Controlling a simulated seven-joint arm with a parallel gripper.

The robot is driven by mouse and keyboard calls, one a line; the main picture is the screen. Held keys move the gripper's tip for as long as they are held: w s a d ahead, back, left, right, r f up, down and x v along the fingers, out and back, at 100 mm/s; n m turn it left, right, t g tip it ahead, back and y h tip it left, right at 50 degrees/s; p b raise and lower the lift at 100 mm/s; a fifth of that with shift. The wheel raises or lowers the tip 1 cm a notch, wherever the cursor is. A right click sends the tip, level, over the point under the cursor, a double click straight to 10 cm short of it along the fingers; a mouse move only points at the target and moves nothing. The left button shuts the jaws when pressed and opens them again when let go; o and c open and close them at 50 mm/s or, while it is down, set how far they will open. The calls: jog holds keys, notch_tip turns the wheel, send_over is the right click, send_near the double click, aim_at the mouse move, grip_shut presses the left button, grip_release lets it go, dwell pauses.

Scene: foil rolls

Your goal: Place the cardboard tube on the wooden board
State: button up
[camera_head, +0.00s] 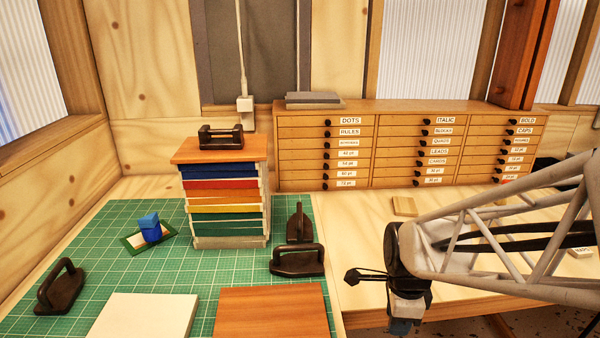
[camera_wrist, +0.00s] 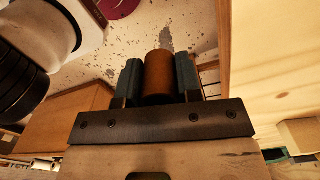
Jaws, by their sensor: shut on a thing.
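My gripper (camera_head: 403,327) hangs to the right of the green mat, beyond the front edge of the bench in the picture. In the wrist view its two teal fingers (camera_wrist: 159,78) are shut on a brown cardboard tube (camera_wrist: 160,72), one finger on each side. I cannot make out the tube in the head view. The reddish-brown wooden board (camera_head: 272,312) lies flat on the mat at the bottom middle of the head view, left of my gripper. Its top is bare, and its near edge is cut off by the picture.
A pale board (camera_head: 145,316) lies left of the wooden board. Black handled weights (camera_head: 297,261) stand behind it, with another at far left (camera_head: 60,287). A stack of coloured drawers (camera_head: 224,205) and a blue block (camera_head: 149,228) are on the green mat (camera_head: 100,222).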

jog(key=w+d, duration=0.5)
jog(key=w, duration=0.6)
jog(key=w+d+r+m, duration=0.1)
jog(key=w+d, duration=0.5)
jog(key=w, duration=0.5)
jog(key=w+d+m, duration=0.1)
jog(key=w+d, duration=0.5)
jog(key=w, duration=0.6)
jog(key=shift+r, duration=0.35)
jog(key=shift+w, duration=0.15)
jog(key=shift+d, duration=0.1)
send_over(405, 204)
jog(key=shift+f, duration=0.75)
jog(key=shift+f, duration=1.75)
jog(key=shift+f, duration=0.2)
